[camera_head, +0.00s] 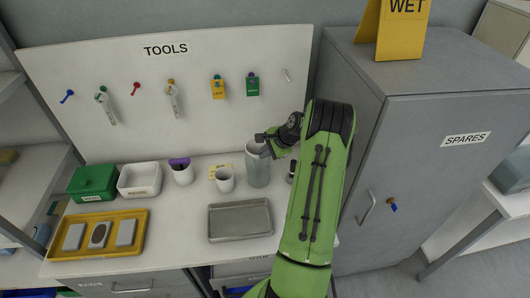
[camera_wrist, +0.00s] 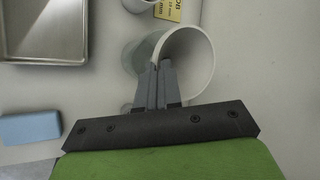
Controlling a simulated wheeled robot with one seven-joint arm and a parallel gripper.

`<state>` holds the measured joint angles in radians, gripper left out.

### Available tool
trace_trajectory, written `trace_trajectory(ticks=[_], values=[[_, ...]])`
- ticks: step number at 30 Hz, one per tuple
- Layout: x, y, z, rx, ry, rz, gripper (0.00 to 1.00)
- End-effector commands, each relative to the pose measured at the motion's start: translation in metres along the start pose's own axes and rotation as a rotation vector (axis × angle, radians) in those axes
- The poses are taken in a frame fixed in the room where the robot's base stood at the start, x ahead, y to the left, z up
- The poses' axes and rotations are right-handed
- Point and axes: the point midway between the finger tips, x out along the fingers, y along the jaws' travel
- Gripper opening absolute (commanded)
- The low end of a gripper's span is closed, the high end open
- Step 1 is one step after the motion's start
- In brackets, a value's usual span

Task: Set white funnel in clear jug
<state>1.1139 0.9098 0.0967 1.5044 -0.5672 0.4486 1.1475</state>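The clear jug (camera_head: 258,173) stands on the worktop, right of a white cup. The white funnel shows in the wrist view as a wide white rim (camera_wrist: 208,55), with part of the clear jug (camera_wrist: 133,58) visible below and left of it. My gripper (camera_wrist: 160,68) has its two fingers close together at the near left edge of the funnel rim, apparently pinching its wall. In the head view my gripper (camera_head: 262,138) is just above the jug's mouth. The funnel's spout is hidden, so I cannot tell whether it is inside the jug.
A metal tray (camera_head: 240,233) lies in front of the jug. A white cup (camera_head: 225,186) and a yellow label card (camera_head: 214,172) stand close on its left. A purple-marked cup, white bin, green box and yellow tray are further left. The grey SPARES cabinet (camera_head: 450,180) is at right.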

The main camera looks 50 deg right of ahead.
Motion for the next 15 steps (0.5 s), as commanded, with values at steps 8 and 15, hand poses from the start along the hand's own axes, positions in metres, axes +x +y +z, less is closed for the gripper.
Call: trace_trajectory(ticks=[8, 15], values=[[0.009, 0.005, -0.003, 0.001, 0.000, 0.000, 0.00], [0.015, 0.010, -0.006, 0.001, 0.000, 0.000, 0.00]])
